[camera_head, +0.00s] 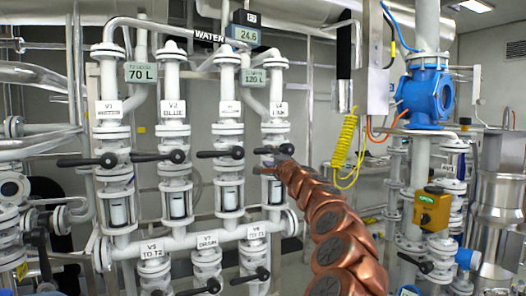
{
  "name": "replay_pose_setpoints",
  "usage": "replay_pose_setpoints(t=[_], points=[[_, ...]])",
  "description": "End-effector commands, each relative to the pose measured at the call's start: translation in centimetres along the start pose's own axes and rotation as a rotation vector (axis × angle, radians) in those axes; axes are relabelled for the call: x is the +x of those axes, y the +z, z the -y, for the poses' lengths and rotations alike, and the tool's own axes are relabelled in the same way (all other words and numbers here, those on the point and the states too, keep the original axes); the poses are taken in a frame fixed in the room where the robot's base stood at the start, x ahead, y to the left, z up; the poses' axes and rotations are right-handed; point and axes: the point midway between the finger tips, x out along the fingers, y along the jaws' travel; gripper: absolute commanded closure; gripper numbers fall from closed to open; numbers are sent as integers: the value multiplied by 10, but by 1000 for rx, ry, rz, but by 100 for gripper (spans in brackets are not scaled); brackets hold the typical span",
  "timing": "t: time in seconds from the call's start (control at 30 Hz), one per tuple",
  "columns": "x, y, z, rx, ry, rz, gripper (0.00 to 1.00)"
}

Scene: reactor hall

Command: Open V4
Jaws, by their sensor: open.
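The V4 label (279,110) is on the rightmost of the upper row of white vertical pipes. Below it, the V4 valve has a black lever handle (265,150) that lies roughly horizontal and points left. My copper-coloured arm reaches in from the lower right and covers part of the pipe below the valve. My gripper (268,169) is at the arm's far end, just below the V4 lever. It is small and dark here, and its jaws are open. I cannot tell whether it touches the lever.
Similar levers of V1 (87,160), V2 (160,156) and the third valve (221,153) are to the left, also horizontal. Lower valves such as V7 (200,289) are below. A yellow coiled hose (345,140), a blue valve body (427,95) and a yellow box (433,211) are to the right.

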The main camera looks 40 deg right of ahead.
Motion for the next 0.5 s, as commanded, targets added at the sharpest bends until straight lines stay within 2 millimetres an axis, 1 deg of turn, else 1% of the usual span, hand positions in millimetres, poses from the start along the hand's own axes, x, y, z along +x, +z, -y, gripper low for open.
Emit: replay_pose_setpoints(t=[0.23,0.5], points=[[18,-2,1,-3,2,-5,51],[38,0,0,-4,3,0,51]])
